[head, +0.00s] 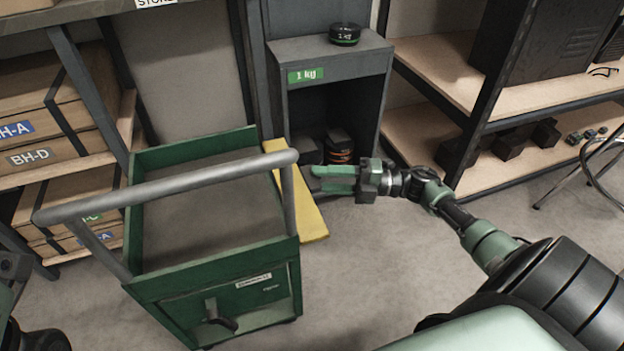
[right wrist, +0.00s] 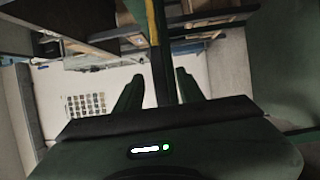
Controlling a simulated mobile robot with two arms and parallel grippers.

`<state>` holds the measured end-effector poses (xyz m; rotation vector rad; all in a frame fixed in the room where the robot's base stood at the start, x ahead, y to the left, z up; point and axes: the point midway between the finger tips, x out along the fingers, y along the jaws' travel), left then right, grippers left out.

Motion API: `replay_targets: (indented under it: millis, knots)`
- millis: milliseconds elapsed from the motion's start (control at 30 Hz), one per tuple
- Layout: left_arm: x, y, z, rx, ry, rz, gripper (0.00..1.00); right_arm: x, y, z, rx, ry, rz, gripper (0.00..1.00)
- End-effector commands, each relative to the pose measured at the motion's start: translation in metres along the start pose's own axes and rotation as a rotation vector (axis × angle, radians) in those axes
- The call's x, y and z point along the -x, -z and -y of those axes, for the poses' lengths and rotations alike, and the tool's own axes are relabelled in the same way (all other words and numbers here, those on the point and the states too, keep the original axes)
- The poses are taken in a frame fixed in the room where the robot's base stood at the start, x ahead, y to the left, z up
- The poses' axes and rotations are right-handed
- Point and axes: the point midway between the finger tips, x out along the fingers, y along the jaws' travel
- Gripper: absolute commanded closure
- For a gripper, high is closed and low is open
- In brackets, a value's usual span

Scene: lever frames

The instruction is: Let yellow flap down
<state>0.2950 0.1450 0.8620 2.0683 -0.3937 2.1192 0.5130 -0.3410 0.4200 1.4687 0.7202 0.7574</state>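The yellow flap (head: 308,218) is on the right side of the green cart (head: 150,285), along its rim. Its exact angle is hard to tell. My right gripper (head: 318,180) reaches in from the right, level with the flap, and its fingers overlap it in the head view. In the right wrist view the flap (right wrist: 151,22) shows as a narrow strip, edge-on. It runs down between the two separated fingers (right wrist: 160,90). A gap shows on the left of the strip; contact on the right cannot be told.
The cart's grey handle (head: 170,188) crosses above its tray, close to the right fingers. A grey cabinet (head: 345,50) with weights stands behind. Shelves (head: 440,75) stand at the back right and boxes (head: 60,105) at the left. Floor (head: 370,260) right of the cart is clear.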

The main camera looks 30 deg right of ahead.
Motion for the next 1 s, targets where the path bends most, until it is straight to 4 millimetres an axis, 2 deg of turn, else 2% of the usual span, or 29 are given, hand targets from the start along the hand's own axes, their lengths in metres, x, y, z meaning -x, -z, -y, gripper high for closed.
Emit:
replay_targets:
  millis: [100,200,533,667,1000]
  knots:
    - [-0.001,0.002,-0.001,-0.002,-0.005,-0.017,1.00,-0.017,0.000,0.001,0.001,-0.002,-0.001,0.62]
    - [-0.002,0.002,-0.001,-0.003,-0.008,-0.022,1.00,-0.025,0.000,0.001,0.001,-0.001,0.000,0.62]
    - [-0.005,0.003,-0.001,-0.003,-0.010,-0.026,1.00,-0.029,0.000,0.000,-0.001,-0.001,0.001,0.62]
    - [-0.005,0.003,-0.001,-0.003,-0.010,-0.026,1.00,-0.029,0.000,0.000,-0.001,0.000,0.001,0.98]
    - [-0.005,0.003,-0.001,-0.003,-0.010,-0.027,1.00,-0.028,0.000,0.000,-0.001,0.000,0.002,1.00]
